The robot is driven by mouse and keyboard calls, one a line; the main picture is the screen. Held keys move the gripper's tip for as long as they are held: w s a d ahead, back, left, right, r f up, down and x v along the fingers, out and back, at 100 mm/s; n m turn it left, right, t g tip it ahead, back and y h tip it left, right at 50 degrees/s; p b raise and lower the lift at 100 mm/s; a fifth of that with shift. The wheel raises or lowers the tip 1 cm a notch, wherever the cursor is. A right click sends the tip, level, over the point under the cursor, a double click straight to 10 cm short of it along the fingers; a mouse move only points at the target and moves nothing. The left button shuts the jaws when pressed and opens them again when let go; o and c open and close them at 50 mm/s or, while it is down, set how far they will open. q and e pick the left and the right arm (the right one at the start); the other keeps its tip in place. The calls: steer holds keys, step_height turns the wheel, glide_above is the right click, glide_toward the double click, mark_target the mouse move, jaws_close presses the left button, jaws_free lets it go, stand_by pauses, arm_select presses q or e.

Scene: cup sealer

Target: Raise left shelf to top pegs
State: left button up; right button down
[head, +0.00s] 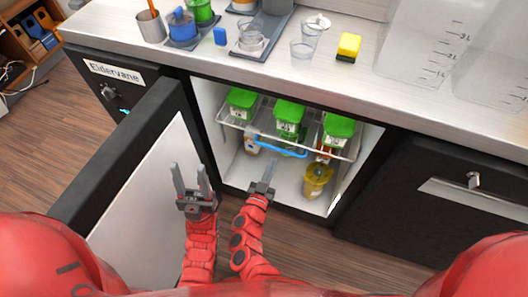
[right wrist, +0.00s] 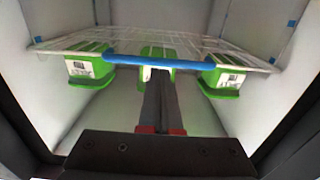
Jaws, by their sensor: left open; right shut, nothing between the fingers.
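The wire shelf (head: 232,125) hangs inside the open cabinet, with a blue bar (head: 280,148) along the middle of its front edge. Several green-lidded containers (head: 289,112) stand on it. My right gripper (head: 267,170) is shut and empty, just in front of and below the blue bar. In the right wrist view the blue bar (right wrist: 150,62) crosses beyond its closed fingers; contact cannot be told. Small blue wall marks, perhaps pegs (right wrist: 291,23), show there too. My left gripper (head: 190,172) is open and empty, left of the right one, beside the open door.
The open cabinet door (head: 150,170) stands at the left. A yellow-lidded jar (head: 317,180) and other containers stand on the cabinet floor below the shelf. The counter (head: 330,75) above holds cups, a blue block and a yellow sponge (head: 348,46).

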steer(key=s+a+f, duration=0.1)
steer(key=s+f, duration=0.1)
steer(key=s, duration=0.3)
steer(key=shift+s+a, duration=0.35)
steer(key=shift+a, duration=0.05)
stand_by(0.3)
